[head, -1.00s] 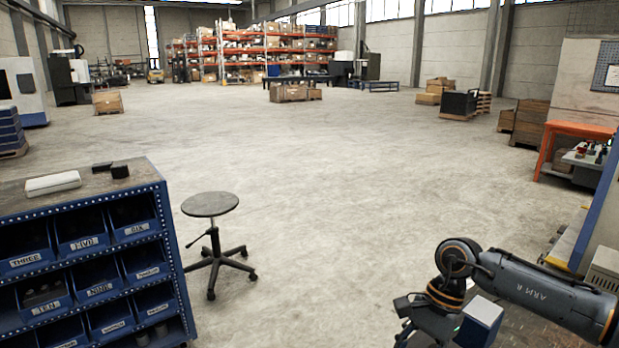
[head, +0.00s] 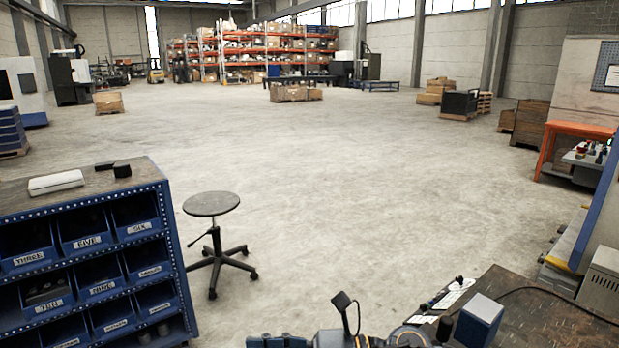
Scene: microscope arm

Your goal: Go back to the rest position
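My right arm (head: 375,340) shows only as a low strip of dark links with orange rings at the bottom edge of the head view. A small tilted black piece on a thin stem (head: 343,302) rises above it; I cannot tell whether it is a finger of my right gripper. The rest of that gripper is cut off or unclear, so its opening does not show. I see nothing clearly held. My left arm and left gripper are not in view.
A dark workbench (head: 540,318) with a blue-grey box (head: 480,318) and a cable is at the lower right. A blue bin rack (head: 165,212) stands at the left, with a black stool (head: 211,204) beside it. The floor ahead (head: 340,180) is clear.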

